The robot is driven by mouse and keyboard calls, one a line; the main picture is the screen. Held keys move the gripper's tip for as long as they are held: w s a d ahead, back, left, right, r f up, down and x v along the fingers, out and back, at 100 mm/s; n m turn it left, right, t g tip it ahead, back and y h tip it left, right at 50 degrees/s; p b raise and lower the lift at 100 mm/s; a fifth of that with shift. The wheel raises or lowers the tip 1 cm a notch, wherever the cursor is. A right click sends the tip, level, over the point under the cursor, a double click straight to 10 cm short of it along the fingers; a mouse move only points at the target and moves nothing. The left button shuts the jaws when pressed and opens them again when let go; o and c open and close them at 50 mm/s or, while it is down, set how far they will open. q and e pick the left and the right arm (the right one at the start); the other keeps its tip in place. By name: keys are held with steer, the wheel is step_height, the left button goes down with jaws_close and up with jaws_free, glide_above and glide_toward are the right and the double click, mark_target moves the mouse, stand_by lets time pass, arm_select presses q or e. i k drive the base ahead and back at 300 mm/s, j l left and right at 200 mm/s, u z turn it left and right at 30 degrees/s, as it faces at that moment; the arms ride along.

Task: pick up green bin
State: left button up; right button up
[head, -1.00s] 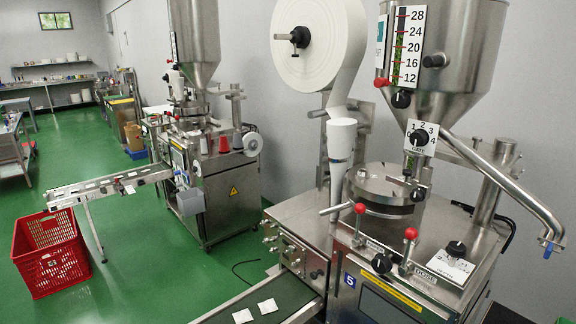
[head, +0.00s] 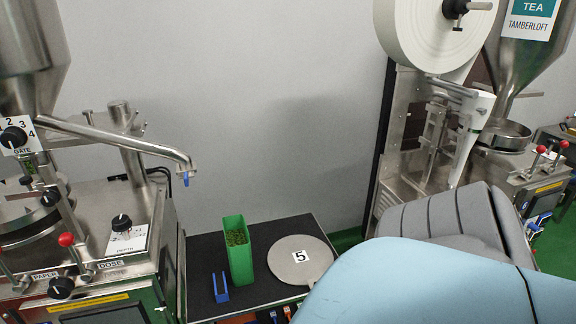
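The green bin (head: 241,262) is a tall, narrow, open-topped container. It stands upright on a black-topped table (head: 201,263) between two machines, and green-brown bits show inside its top. Nothing touches it from above. Neither of my grippers shows, so I cannot see whether they are open or shut. Large grey and pale blue shapes, which look like parts of my own arm, fill the lower right close to the camera and hide what is behind them.
A grey round plate marked 5 (head: 312,247) lies right of the bin. A small blue U-shaped holder (head: 220,293) sits left of it. A steel machine (head: 150,215) with a spout flanks the table on the left. Another machine (head: 405,150) stands at right.

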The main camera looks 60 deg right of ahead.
mark_target(235, 229)
steer(key=l+z, duration=0.2)
steer(key=z, duration=1.35)
